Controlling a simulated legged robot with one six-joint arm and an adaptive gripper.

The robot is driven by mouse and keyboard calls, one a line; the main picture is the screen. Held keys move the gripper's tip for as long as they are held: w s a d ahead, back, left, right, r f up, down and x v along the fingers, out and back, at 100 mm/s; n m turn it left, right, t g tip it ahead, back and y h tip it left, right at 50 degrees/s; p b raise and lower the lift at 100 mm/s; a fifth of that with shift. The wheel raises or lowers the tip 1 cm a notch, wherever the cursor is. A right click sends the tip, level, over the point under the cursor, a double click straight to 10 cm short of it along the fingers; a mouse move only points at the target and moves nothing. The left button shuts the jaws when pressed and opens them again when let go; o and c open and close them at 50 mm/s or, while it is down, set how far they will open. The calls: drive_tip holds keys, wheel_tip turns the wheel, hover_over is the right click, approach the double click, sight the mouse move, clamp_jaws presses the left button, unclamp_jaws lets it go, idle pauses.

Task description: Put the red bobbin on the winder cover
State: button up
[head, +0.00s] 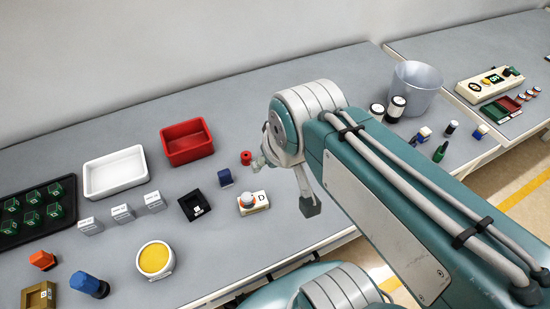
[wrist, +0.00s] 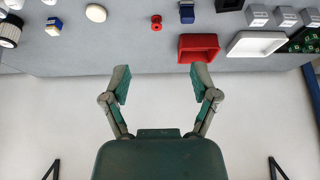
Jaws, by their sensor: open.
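The red bobbin (head: 246,157) is small and stands on the grey bench, just left of my gripper in the head view. It also shows in the wrist view (wrist: 156,22), beyond the fingertips and roughly between them. My gripper (wrist: 160,82) is open and empty, its fingers apart. In the head view the gripper (head: 284,184) is partly hidden by my arm. No part is clearly recognisable as the winder cover. A dark blue piece (head: 225,178) stands beside the bobbin, and a cream oval piece (wrist: 96,12) lies on its other side in the wrist view.
A red tray (head: 187,160) and a white tray (head: 115,188) stand behind. A black square holder (head: 195,212), a white block marked D (head: 259,208) and a yellow-topped round dish (head: 155,274) lie nearer. A grey bucket (head: 416,105) is right. My arm hides part of the bench.

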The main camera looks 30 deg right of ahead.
drive_tip(key=shift+s, duration=0.5)
drive_tip(key=shift+o, duration=0.5)
drive_tip(key=shift+s+f, duration=0.1)
drive_tip(key=shift+s, duration=0.05)
drive_tip(key=n+g, duration=0.3)
drive_tip(key=g, duration=0.2)
hover_over(245, 154)
drive_tip(key=f, duration=1.3)
drive_tip(key=shift+s+a+f, duration=0.15)
drive_tip(key=shift+a, duration=0.2)
wheel_tip(245, 154, down, 5)
drive_tip(key=shift+r, duration=0.15)
drive_tip(key=f, duration=0.5)
drive_tip(key=shift+d+f, duration=0.3)
drive_tip(key=shift+d, duration=0.05)
drive_tip(key=c, duration=1.1)
drive_tip(key=shift+r, duration=0.5)
wheel_tip(245, 154, up, 2)
drive_tip(key=shift+r, duration=0.2)
drive_tip(key=s+r, duration=0.3)
drive_tip(key=s, duration=0.1)
drive_tip(key=s+r, duration=0.3)
drive_tip(key=s, duration=0.2)
drive_tip(key=s+r, duration=0.3)
drive_tip(key=s, duration=0.2)
drive_tip(key=shift+a+r, duration=0.2)
drive_tip(key=shift+r, duration=0.15)
